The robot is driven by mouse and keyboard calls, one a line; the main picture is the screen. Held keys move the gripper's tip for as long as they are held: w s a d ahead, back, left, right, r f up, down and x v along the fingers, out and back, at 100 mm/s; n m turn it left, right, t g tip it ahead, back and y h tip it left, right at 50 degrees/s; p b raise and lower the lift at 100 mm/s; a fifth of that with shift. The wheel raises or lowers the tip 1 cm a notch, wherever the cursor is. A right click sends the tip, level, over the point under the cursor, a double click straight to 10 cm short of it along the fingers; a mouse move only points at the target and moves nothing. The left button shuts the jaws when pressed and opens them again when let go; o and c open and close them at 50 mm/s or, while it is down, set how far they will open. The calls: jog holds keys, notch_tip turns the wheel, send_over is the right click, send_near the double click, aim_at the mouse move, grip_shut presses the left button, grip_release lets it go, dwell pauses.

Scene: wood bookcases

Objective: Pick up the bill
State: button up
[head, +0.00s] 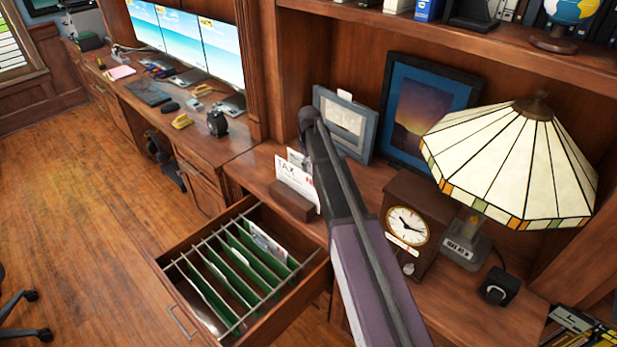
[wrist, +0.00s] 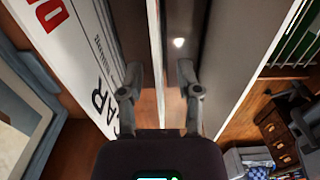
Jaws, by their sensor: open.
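White printed papers stand upright in a small wooden holder (head: 293,203) on the desk. The front one (head: 296,180) has large dark letters that look like "TAX"; part of another shows behind it. I cannot tell for certain which is the bill. In the wrist view a large white sheet with red and black print (wrist: 85,65) stands left of my gripper (wrist: 158,70). My gripper's two fingers are apart, with a thin pale upright edge (wrist: 154,40) and a brown gap in view between them. I cannot tell whether they touch any paper. In the head view my arm hides the fingertips.
An open drawer (head: 170,290) with green hanging folders sits below the holder. Framed pictures (head: 425,110) lean at the back. A clock (head: 408,225) and a stained-glass lamp (head: 510,165) stand to the right. A shelf (head: 450,45) overhangs the desk.

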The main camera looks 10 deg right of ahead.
jog(key=shift+c, duration=0.2)
grip_shut()
jog(key=shift+r, duration=0.15)
notch_tip(320, 180, up, 10)
jog(key=p, duration=1)
dwell(0.6)
